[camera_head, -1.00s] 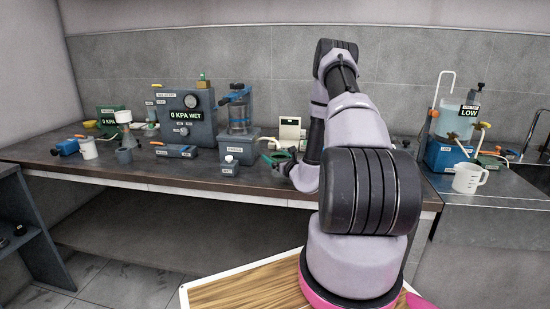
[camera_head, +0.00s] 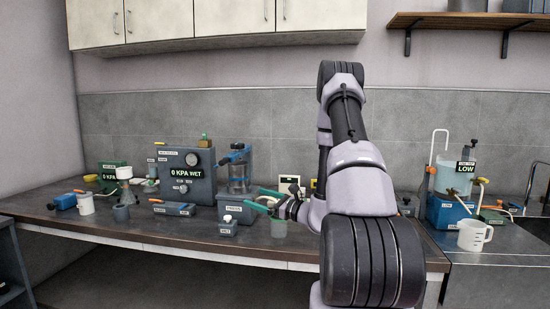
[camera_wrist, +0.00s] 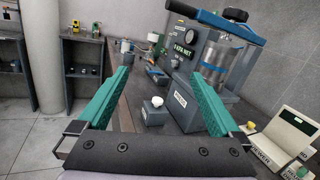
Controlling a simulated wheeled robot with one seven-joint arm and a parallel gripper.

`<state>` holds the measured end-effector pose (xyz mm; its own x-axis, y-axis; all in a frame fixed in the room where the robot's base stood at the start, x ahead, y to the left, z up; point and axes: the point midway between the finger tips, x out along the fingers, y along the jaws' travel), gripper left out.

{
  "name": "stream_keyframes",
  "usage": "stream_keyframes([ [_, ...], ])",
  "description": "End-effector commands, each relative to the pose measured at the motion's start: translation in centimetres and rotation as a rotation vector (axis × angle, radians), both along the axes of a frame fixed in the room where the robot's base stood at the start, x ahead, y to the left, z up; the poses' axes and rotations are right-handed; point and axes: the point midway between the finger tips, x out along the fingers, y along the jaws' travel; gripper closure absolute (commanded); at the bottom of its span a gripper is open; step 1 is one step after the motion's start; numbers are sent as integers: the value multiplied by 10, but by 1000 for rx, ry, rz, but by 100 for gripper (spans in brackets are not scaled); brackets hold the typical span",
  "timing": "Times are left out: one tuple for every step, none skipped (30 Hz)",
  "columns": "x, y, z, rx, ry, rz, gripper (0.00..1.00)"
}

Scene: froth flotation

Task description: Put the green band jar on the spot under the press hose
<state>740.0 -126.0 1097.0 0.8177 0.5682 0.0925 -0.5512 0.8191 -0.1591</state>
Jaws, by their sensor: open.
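My gripper (camera_head: 266,199) is open and empty, above the bench, with its teal fingers pointing left in the head view. It also shows in the wrist view (camera_wrist: 165,95).
A small white-topped box (camera_head: 228,227) stands left of my gripper, and also shows between the fingers in the wrist view (camera_wrist: 155,114). A white jug (camera_head: 86,204) is far left. A measuring jug (camera_head: 474,236) stands right. The bench front (camera_head: 170,239) has some bare room.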

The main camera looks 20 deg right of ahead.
Motion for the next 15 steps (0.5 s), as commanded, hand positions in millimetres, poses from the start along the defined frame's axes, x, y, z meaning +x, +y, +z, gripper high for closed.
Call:
stream_keyframes([
  [-8, 27, 30, -55, -37, 116, 0],
  [-15, 42, 43, -86, -50, 182, 0],
  [-27, 60, 59, -134, -66, 269, 0],
  [-36, 73, 70, -172, -78, 331, 0],
  [-46, 85, 80, -211, -89, 391, 0],
  [-60, 100, 91, -269, -103, 470, 0],
  [-71, 110, 99, -314, -113, 525, 0],
  [-83, 119, 106, -361, -122, 580, 0],
  [-99, 129, 113, -428, -134, 648, 0],
  [-111, 136, 119, -481, -145, 696, 0],
  [-122, 141, 123, -536, -153, 743, 0],
  [-138, 147, 128, -611, -166, 799, 0],
  [-149, 150, 131, -670, -173, 838, 0],
  [-160, 152, 134, -732, -184, 874, 0],
  [-174, 153, 138, -814, -195, 916, 0],
])
